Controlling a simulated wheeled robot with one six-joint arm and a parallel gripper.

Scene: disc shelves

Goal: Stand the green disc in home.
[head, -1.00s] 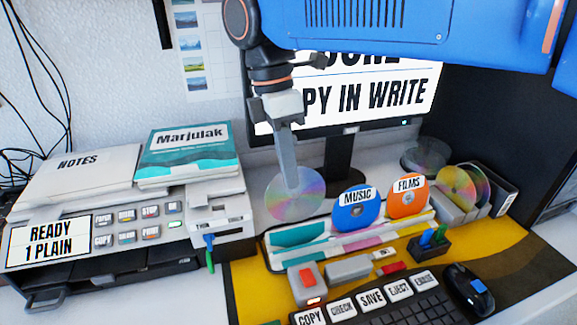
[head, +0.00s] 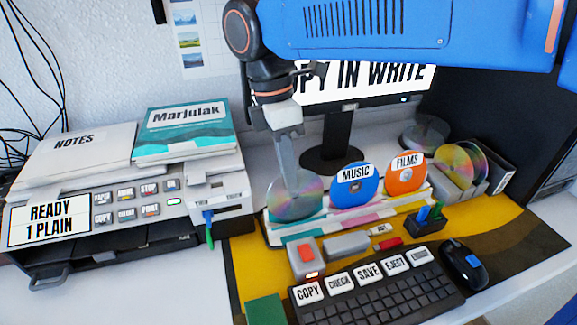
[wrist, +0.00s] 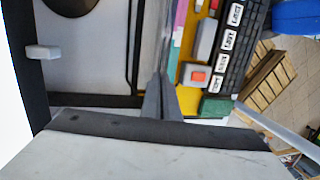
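My gripper (head: 287,172) is shut on a plain silver, rainbow-sheened disc (head: 297,197), held upright by its upper part. Its lower edge is at the left, teal-marked end of a white rack (head: 284,236); I cannot tell whether it touches the slot. In the wrist view, my fingers (wrist: 161,95) are closed and the disc (wrist: 165,40) shows as a thin edge beyond them. A blue MUSIC disc (head: 352,190) and an orange FILMS disc (head: 406,176) stand in the rack to its right. No disc shows a clearly green face, and no "home" label is readable.
A monitor stand (head: 338,140) rises behind the rack. A button box (head: 306,256), keyboard (head: 375,295) and green block (head: 266,311) lie in front. The printer-like machine (head: 222,192) stands left.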

